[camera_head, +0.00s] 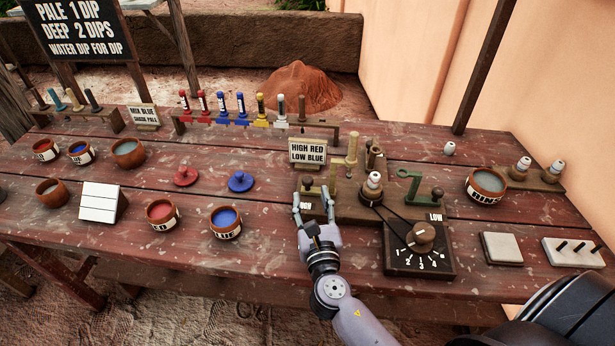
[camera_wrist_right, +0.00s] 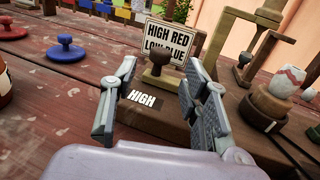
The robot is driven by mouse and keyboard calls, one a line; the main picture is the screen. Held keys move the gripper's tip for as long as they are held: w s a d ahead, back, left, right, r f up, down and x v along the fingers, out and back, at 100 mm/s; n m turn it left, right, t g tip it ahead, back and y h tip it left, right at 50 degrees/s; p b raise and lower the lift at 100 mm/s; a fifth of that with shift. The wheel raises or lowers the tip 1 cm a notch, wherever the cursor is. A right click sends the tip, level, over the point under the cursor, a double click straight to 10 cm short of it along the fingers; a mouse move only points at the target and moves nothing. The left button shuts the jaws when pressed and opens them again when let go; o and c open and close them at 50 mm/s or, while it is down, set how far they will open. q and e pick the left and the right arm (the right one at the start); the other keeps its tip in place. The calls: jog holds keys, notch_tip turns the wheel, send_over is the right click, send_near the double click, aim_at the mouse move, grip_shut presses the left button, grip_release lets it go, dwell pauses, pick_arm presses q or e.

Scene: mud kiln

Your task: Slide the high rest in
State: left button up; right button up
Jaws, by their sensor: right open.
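The high rest's brown knob (camera_wrist_right: 158,66) stands upright on a wooden block behind a dark plate lettered HIGH (camera_wrist_right: 143,98). In the head view the knob (camera_head: 307,184) is at the left end of the wooden stand (camera_head: 345,212). My right gripper (camera_head: 314,196) is open and empty, its fingers pointing at the knob. In the right wrist view the knob shows in the gap between the fingers, with no clear contact. A green bracket (camera_head: 409,187) and another dark knob (camera_head: 437,193) are at the LOW end. My left gripper is not in view.
A sign reading HIGH RED LOW BLUE (camera_head: 308,151) stands just behind the knob. A white-topped piece (camera_head: 374,181) sits on a wheel right of the gripper, belted to a numbered dial (camera_head: 421,237). A blue-filled bowl (camera_head: 226,222) stands to the left.

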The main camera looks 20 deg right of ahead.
aim_at(308, 186)
jog(key=x, duration=0.5)
jog(key=shift+w+d, duration=0.1)
jog(key=shift+w, duration=0.25)
jog(key=shift+w+d, duration=0.15)
jog(key=shift+w, duration=0.25)
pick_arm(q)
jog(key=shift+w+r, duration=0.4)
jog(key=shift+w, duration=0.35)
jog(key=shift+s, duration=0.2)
pick_arm(e)
jog(key=shift+c, duration=0.6)
grip_shut()
